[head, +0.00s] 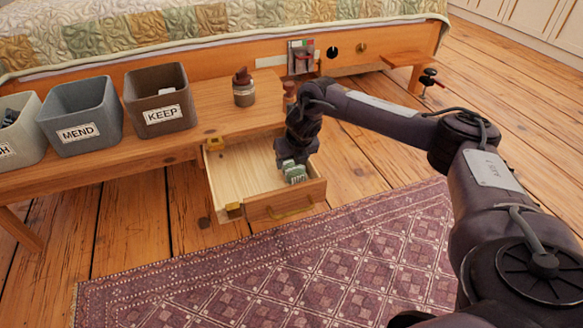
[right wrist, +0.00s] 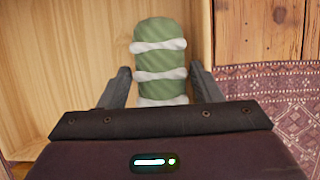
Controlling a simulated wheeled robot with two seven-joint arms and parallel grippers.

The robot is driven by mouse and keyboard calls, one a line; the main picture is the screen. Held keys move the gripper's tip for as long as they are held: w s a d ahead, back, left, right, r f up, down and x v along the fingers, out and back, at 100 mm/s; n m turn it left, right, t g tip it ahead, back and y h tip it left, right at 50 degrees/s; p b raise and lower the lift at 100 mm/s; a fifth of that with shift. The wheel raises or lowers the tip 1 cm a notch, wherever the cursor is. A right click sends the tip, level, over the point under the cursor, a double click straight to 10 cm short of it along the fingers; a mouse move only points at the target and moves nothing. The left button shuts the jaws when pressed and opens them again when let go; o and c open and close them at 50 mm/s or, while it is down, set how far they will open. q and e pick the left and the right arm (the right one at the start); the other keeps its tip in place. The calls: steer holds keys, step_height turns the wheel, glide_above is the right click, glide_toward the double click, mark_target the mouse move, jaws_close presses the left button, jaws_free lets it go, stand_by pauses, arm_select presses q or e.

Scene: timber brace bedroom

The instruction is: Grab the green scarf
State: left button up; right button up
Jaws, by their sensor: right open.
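The green scarf (head: 294,173) is a rolled bundle with white bands, lying in the open drawer (head: 226,175) near its right side. In the right wrist view the scarf (right wrist: 160,58) extends up from between the fingers. My right gripper (head: 288,163) is open and reaches down into the drawer over the scarf. In the right wrist view its two fingers (right wrist: 162,88) stand on either side of the scarf, with a small gap visible at each side. The scarf's near end is hidden by the gripper body. My left gripper is not in view.
Bins labelled KEEP (head: 158,99) and MEND (head: 81,112) stand on the wooden bench (head: 215,95) at left. A brown-topped jar (head: 244,90) stands near the arm. The drawer walls are close around the gripper. A patterned rug (head: 330,250) covers the floor in front.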

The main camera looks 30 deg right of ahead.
steer(key=shift+f, duration=0.1)
steer(key=c, duration=0.7)
